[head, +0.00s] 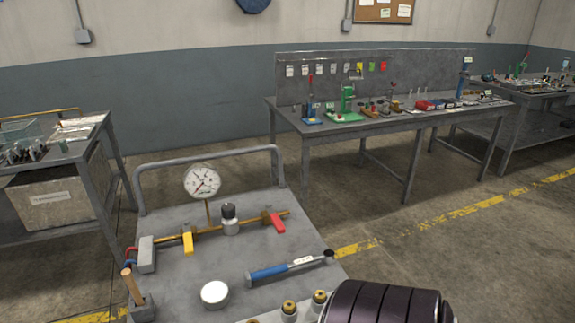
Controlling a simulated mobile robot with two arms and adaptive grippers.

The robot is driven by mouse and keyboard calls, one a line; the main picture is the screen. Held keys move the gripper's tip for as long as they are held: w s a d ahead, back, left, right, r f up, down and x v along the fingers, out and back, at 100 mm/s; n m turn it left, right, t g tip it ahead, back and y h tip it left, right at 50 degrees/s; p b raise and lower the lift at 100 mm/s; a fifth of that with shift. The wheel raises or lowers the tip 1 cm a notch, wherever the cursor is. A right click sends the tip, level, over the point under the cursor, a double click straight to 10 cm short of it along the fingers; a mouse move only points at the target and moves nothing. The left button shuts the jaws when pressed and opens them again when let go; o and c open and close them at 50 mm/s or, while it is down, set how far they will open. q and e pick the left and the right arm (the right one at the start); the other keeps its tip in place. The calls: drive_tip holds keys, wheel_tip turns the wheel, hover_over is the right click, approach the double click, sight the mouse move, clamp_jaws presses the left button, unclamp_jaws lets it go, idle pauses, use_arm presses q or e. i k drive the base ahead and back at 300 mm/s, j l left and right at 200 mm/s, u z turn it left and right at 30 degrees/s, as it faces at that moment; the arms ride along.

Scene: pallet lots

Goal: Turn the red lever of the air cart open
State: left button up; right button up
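The air cart (195,283) stands in front of me with a grey flat top and a bent tube rail at its back. A brass pipe (254,219) runs across the top. The red lever (277,223) sits at the pipe's right end and points toward me, across the pipe. A yellow lever (188,243) near the left end also points across the pipe. Between them is a silver fitting with a dark cap (229,213). A round white gauge (202,181) stands above the pipe; its needle is too small to read surely. Neither gripper is in view.
A blue-handled tool (270,272), a white round disc (214,293) and a wooden-handled piece (132,287) are on the cart. Brass-topped fittings (319,297) sit at its front. A dark ribbed shape, unclear what, covers the front right corner. Benches stand left and behind.

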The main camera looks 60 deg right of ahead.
sight(279, 225)
drive_tip(key=z, duration=1.85)
